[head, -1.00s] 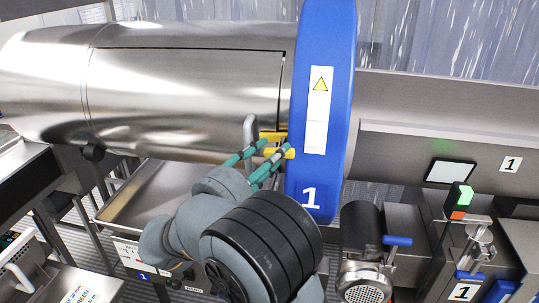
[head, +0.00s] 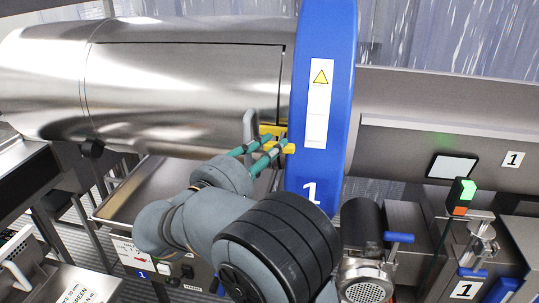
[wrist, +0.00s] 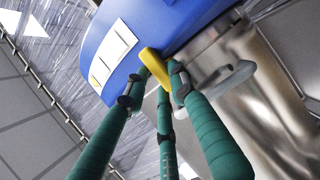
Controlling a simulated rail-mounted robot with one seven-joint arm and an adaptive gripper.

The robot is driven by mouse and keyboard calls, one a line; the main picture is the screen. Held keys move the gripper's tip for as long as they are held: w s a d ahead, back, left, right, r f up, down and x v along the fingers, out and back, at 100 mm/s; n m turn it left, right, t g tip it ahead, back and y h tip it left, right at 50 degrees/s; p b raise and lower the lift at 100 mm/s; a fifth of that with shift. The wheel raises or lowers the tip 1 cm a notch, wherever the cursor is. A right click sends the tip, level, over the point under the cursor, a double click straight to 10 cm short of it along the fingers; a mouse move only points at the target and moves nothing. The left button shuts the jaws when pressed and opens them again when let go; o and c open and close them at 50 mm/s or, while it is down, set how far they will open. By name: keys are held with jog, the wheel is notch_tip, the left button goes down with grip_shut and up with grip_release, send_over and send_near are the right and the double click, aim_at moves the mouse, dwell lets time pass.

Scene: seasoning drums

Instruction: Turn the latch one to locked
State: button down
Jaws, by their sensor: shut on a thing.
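The yellow latch (head: 271,130) is on the front of the steel drum (head: 190,85), close against the blue ring (head: 320,175) marked 1. My gripper (head: 266,149) has green fingers and reaches up to the latch from below. It is shut on the latch. In the wrist view, the yellow latch (wrist: 154,66) lies between the fingertips of my gripper (wrist: 153,87), beside the blue ring (wrist: 150,25). The fingers hide part of the latch, so I cannot read its exact angle.
A grey curved handle (head: 249,127) stands just left of the latch; it also shows in the wrist view (wrist: 228,82). A steel tray (head: 150,190) is below the drum. A motor (head: 362,235) and a blue-handled valve (head: 398,239) are to the right.

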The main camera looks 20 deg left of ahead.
jog(key=c, duration=1.4)
grip_release()
jog(key=shift+c, duration=0.2)
jog(key=v, duration=1.2)
jog(key=shift+r, duration=0.1)
